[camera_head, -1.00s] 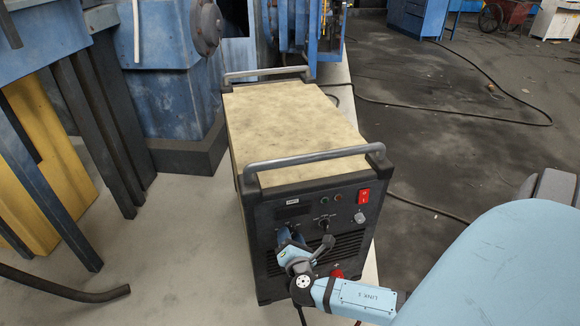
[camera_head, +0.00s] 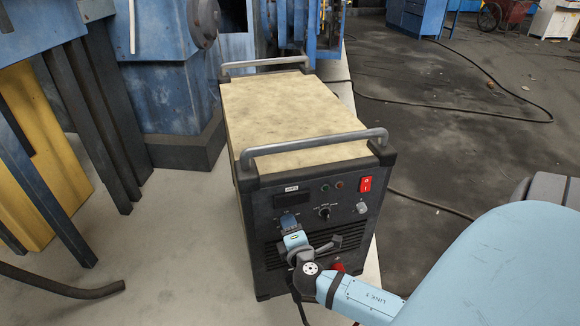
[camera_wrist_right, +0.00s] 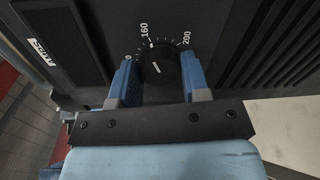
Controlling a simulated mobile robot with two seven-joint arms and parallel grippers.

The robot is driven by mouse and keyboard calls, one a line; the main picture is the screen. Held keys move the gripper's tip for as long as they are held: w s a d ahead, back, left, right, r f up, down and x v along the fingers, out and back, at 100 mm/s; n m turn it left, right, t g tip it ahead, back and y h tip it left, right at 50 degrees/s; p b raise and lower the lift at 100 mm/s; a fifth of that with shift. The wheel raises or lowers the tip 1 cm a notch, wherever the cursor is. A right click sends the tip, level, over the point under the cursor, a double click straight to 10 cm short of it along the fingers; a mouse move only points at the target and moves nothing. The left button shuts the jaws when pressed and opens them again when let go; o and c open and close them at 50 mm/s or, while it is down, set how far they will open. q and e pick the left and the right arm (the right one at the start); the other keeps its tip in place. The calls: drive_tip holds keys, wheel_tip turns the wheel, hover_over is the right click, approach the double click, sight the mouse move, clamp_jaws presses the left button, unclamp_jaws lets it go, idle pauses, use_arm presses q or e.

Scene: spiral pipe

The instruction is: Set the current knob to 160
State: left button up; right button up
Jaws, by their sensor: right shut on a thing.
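The black current knob (camera_wrist_right: 160,68) is on the front panel of the welding machine (camera_head: 300,158), in the middle of the right wrist view. White scale numbers 160 and 200 show beside it; a third number is partly hidden by a finger. A white line is on the knob's face; I cannot tell its exact reading. My right gripper (camera_wrist_right: 160,88) has its blue fingers on both sides of the knob and is shut on it. In the head view the right gripper (camera_head: 289,224) covers the knob at the panel's left. My left gripper is not in view.
A smaller selector knob (camera_head: 324,213), a grey knob (camera_head: 361,208) and a red switch (camera_head: 365,184) sit to the right on the panel. A dark display (camera_head: 292,200) is above the gripper. A metal handle (camera_head: 315,147) crosses the machine's top front edge.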

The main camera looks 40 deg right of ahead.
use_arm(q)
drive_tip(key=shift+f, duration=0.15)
use_arm(e)
drive_tip(key=o, duration=0.9)
drive_tip(key=v, duration=1.3)
drive_tip(key=shift+s+a+r, duration=0.1)
drive_tip(key=shift+s+a, duration=0.05)
drive_tip(key=shift+s, duration=0.25)
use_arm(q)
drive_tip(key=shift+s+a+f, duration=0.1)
